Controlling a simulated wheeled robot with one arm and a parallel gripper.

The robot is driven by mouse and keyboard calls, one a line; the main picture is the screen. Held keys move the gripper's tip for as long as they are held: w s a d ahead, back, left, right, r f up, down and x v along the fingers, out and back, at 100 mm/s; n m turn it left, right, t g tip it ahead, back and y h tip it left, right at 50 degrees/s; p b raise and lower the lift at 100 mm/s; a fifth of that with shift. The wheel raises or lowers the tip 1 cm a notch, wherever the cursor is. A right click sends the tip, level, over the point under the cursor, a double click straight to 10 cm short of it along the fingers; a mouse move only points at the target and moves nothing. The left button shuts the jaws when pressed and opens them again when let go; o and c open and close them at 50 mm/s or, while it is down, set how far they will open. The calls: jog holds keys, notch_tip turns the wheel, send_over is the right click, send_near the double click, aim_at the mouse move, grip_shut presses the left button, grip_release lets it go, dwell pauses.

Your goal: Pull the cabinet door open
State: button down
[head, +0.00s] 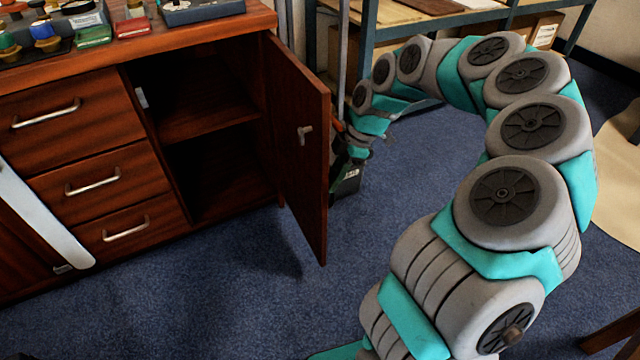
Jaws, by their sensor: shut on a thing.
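The cabinet (130,60) is reddish-brown wood and stands at the left. Its door (300,150) is hinged at the right of the opening and stands wide open, swung out towards me, with its inner face showing. A small metal latch piece (304,131) is on that face. My gripper (342,170) is at the far side of the door, just past its free edge, and is partly hidden by it. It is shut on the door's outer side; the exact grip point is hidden. The two-shelf inside (205,110) of the cabinet looks empty and dark.
Several drawers with metal handles (93,182) are left of the opening. Small coloured items (95,36) stand on the cabinet top. A workbench frame (368,45) with boxes is behind. Blue carpet (230,290) is clear in front of the door.

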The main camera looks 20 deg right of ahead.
jog(key=w+d, duration=0.3)
jog(key=d, duration=0.3)
jog(key=shift+d, duration=0.15)
dwell(0.3)
jog(key=c, duration=0.9)
grip_release()
jog(key=shift+r, duration=0.1)
jog(key=p+v, duration=0.1)
jog(key=v, duration=0.6)
jog(key=shift+d+r, duration=0.15)
jog(key=shift+r, duration=0.15)
